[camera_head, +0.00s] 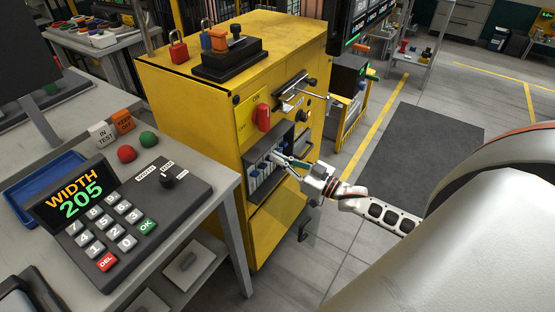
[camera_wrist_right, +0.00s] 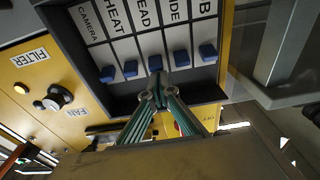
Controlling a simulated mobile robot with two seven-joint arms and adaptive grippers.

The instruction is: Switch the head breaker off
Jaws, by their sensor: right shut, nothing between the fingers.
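The breaker panel sits in a dark recess on the front of the yellow cabinet, and its frame (camera_head: 250,172) shows in the head view. In the right wrist view its white strips carry labels, some cut off, above a row of blue levers. The head breaker's lever (camera_wrist_right: 155,62) is the middle one, under the strip reading "EAD". All visible levers stand at the lower end of their strips in this view. My right gripper (camera_wrist_right: 157,82) is shut and empty, its tips right at the head lever; whether they touch it I cannot tell. My left gripper is out of view.
A desk with a keypad (camera_head: 115,228) stands at left.

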